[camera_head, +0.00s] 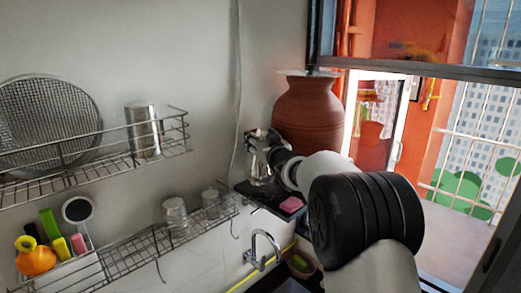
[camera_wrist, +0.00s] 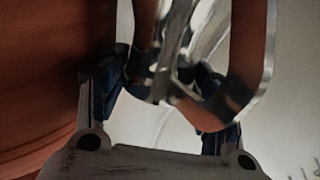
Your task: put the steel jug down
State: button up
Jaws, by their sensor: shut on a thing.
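The steel jug (camera_head: 258,166) is a small shiny shape at the end of my arm, in front of the clay waterpot (camera_head: 309,112) and over the dark ledge (camera_head: 262,198). In the wrist view the jug (camera_wrist: 182,45) is close up, reflective and cut off by the top edge. My gripper (camera_wrist: 165,85) is shut on it, with a finger on either side. In the head view my gripper (camera_head: 270,143) is small and partly merges with the jug. I cannot tell whether the jug's base touches the ledge.
A pink block (camera_head: 291,204) lies on the ledge, right of the jug. A tap (camera_head: 262,248) is below. A wire rack (camera_head: 130,252) with glass jars (camera_head: 176,217) is to the left. The waterpot's side (camera_wrist: 50,75) fills the left of the wrist view.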

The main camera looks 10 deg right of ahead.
notch_tip(320, 180, down, 3)
jog(key=shift+w+f, duration=0.1)
jog(key=shift+f, duration=0.15)
jog(key=o, duration=1.4)
jog(key=shift+f, duration=0.1)
jog(key=shift+o, duration=0.2)
